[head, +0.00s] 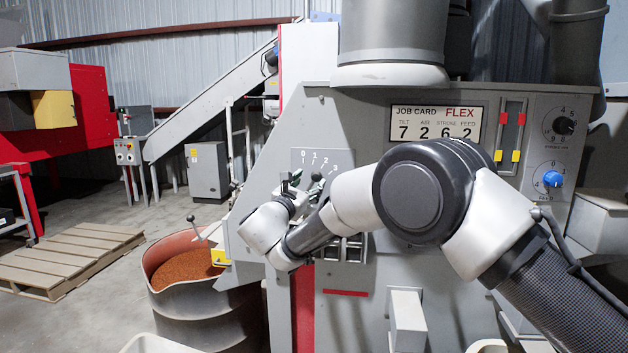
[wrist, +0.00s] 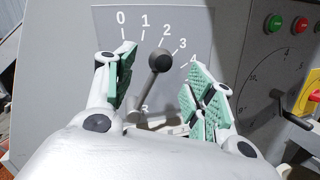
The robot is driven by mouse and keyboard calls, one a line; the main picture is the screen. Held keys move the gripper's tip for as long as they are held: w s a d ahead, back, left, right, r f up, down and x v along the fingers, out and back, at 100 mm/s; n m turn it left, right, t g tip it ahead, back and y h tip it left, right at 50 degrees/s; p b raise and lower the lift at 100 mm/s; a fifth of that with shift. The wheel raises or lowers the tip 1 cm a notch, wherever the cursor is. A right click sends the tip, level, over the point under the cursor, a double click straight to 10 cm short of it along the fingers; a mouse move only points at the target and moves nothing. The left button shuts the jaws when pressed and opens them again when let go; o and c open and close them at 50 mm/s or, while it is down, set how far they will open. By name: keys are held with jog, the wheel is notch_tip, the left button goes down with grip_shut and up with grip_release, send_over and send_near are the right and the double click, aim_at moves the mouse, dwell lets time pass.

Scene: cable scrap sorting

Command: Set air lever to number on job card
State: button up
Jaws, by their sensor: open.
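The air lever (wrist: 160,61) has a dark ball knob on a grey stem, on a plate (wrist: 185,32) marked 0 to 4. In the wrist view the knob appears just below the 2, leaning right of upright. My gripper (wrist: 163,78) is open, with one green-padded finger left of the lever and the other to its right. Gaps show on both sides of the knob. In the head view my gripper (head: 305,184) is at the machine's scale plate, and my arm hides part of it. The job card (head: 436,123) reads FLEX: tilt 7, air 2, stroke 6, feed 2.
A drum (head: 190,300) of orange granules stands below left of my gripper. Two knobs, one blue (head: 552,179), sit at the right.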

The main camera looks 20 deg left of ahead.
jog(key=s, duration=0.3)
jog(key=s+f, duration=0.1)
jog(key=s, duration=0.1)
jog(key=shift+s, duration=0.35)
